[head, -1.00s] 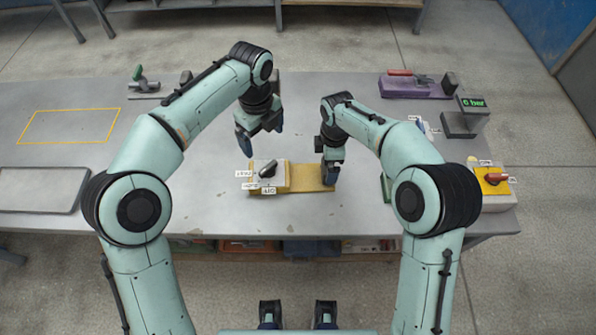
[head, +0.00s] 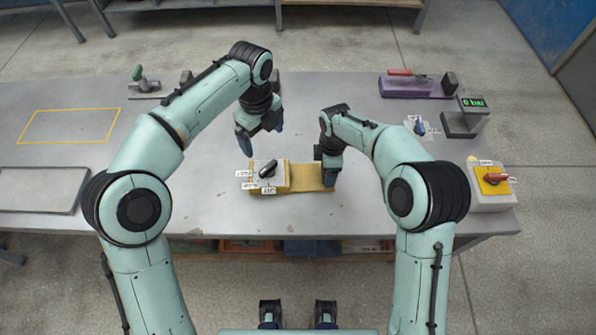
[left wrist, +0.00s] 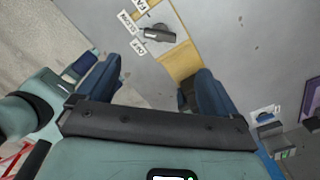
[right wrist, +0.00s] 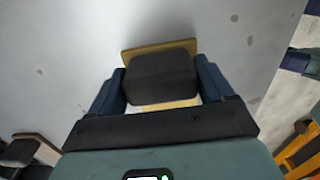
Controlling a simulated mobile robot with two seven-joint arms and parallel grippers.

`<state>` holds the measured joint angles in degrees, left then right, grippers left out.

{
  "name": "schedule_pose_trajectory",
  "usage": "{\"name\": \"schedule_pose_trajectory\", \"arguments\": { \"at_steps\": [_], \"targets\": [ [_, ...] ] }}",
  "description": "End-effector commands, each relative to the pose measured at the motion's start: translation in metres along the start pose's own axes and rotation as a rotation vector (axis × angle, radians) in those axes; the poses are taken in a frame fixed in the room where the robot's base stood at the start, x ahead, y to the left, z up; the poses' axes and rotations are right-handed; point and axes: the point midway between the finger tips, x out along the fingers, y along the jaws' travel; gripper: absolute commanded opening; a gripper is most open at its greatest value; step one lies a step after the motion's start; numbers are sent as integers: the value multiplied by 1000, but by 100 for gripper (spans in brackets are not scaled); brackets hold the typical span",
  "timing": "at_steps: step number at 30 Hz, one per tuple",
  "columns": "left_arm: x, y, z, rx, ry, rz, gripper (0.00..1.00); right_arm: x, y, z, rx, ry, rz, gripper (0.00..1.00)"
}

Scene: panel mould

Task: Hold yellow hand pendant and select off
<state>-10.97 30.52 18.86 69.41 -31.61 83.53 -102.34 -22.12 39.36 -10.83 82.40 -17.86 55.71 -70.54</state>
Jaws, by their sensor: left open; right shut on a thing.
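The yellow hand pendant (head: 310,178) lies on the grey table in front of me. At its left end is a grey face with a black knob (head: 268,169) and white labels; the left wrist view shows the knob (left wrist: 158,33) beside labels SLOW and OFF (left wrist: 138,48). I cannot tell for sure which label the knob points at. My right gripper (head: 328,180) is shut on the pendant's dark grip block (right wrist: 163,78) at its right end. My left gripper (head: 258,138) is open and empty above and behind the knob, not touching it.
A grey box with a yellow plate and red switch (head: 493,181) stands at the right edge. A flat tray (head: 40,189) lies at the left.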

Motion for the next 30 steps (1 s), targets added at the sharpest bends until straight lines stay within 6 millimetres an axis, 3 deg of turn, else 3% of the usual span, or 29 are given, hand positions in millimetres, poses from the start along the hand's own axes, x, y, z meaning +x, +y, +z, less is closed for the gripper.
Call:
{"name": "schedule_pose_trajectory", "arguments": {
  "at_steps": [12, 20, 23, 30],
  "targets": [
    [0, 0, 0, 0, 0, 0, 94, -1, 0, 0, 0, 0, 1, 32],
    [17, 0, 0, 2, 0, 1, 94, -1, 0, 0, 0, 1, 2, 32],
    [26, 0, 0, 1, 1, 2, 94, -1, 0, 0, 0, 1, 2, 32],
    [72, 1, 0, 1, 1, 4, 94, -1, 0, 0, 0, 1, 2, 32]
  ]
}}
